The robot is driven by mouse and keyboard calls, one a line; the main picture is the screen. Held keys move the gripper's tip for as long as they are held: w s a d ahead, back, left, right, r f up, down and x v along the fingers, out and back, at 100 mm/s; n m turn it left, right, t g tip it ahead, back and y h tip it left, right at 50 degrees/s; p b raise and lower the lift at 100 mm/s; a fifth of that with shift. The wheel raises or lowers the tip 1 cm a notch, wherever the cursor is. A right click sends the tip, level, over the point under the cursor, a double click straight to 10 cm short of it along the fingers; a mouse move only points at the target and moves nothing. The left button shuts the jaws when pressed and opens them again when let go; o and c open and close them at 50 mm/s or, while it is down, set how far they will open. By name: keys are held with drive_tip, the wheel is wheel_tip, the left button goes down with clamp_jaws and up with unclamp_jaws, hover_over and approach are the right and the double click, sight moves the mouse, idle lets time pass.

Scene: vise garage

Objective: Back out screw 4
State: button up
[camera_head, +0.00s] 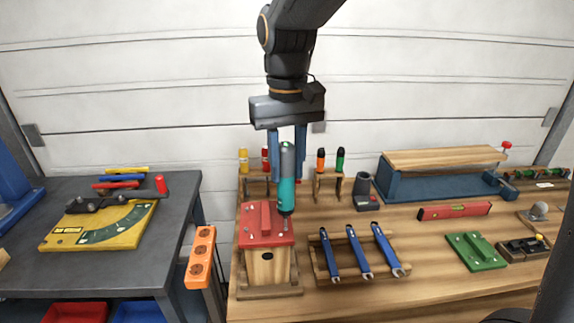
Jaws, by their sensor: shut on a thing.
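My gripper (287,176) points down with its blue fingers shut on a teal and grey screwdriver (287,192). The tool hangs upright, with its dark lower end at the right side of a red lid (256,237). Small screw heads show near the lid's corners. I cannot tell which one is screw 4. The tool's lower end hides part of the lid's right edge, and I cannot tell whether it touches a screw.
Screwdrivers with coloured handles (320,160) stand in racks behind. A grey and red device (364,191) stands to the right. Blue wrenches (358,251) lie on a wooden rack in front. An orange holder (201,258) is at the bench's left edge. A green plate (476,252) lies right.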

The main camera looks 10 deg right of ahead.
sight(287, 145)
drive_tip(key=shift+f, duration=0.35)
drive_tip(key=shift+s+f, duration=0.15)
drive_tip(key=shift+f, duration=0.05)
idle(1.1)
drive_tip(key=shift+r+p, duration=0.35)
drive_tip(key=shift+p, duration=0.9)
idle(0.9)
drive_tip(key=shift+r, duration=0.1)
idle(0.4)
wheel_tip(287, 145, up, 2)
drive_tip(key=shift+r+p, duration=0.25)
drive_tip(key=shift+p, duration=0.85)
drive_tip(key=shift+w+r+p, duration=0.2)
drive_tip(key=shift+r+p, duration=0.35)
drive_tip(key=shift+r, duration=1.75)
